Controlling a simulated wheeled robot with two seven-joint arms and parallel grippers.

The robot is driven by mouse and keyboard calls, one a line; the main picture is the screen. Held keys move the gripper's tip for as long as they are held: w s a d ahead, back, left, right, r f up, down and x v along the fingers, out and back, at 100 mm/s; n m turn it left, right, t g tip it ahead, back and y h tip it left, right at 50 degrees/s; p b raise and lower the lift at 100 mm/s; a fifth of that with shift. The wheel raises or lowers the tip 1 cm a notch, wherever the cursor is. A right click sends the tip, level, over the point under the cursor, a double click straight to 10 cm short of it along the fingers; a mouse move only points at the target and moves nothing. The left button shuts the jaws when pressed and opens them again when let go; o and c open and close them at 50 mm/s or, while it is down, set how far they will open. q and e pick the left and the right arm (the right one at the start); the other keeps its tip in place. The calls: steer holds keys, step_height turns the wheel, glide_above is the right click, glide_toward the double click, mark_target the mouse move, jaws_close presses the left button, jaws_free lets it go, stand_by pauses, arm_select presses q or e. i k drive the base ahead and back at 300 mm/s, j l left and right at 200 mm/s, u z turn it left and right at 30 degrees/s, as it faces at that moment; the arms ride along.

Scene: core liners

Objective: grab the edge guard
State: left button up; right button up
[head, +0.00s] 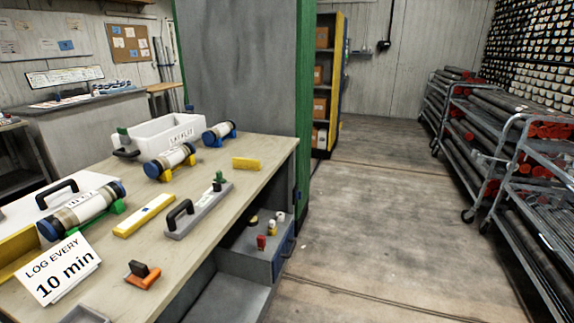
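Neither of my grippers is in the head view. A short yellow piece (247,163) lies on the wooden workbench (222,207) near its far right edge; it looks most like an edge guard, but I cannot be sure. Nothing covers either yellow piece.
Capped core liners (84,212) on cradles, a white bin (160,133), a grey black-handled tool (198,210), an orange tool (143,275) and a sign (60,270) crowd the bench. An open drawer (258,248) juts out right. The floor beyond is clear up to pipe carts (510,150).

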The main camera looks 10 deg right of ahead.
mark_target(238, 163)
steer(key=i+l+u, duration=0.35)
steer(key=i+l, duration=0.2)
steer(key=i+l+u, duration=0.2)
steer(key=i+l, duration=0.15)
steer(key=i+l+u, duration=0.2)
steer(key=l, duration=0.2)
steer(key=i+l+u, duration=0.15)
steer(key=i+l, duration=0.15)
steer(key=i+l+u, duration=0.2)
steer(key=l, duration=0.35)
steer(key=i+l+u, duration=0.2)
steer(key=l, duration=0.25)
steer(key=i+l+u, duration=0.15)
steer(key=l, duration=0.3)
steer(key=k, duration=0.05)
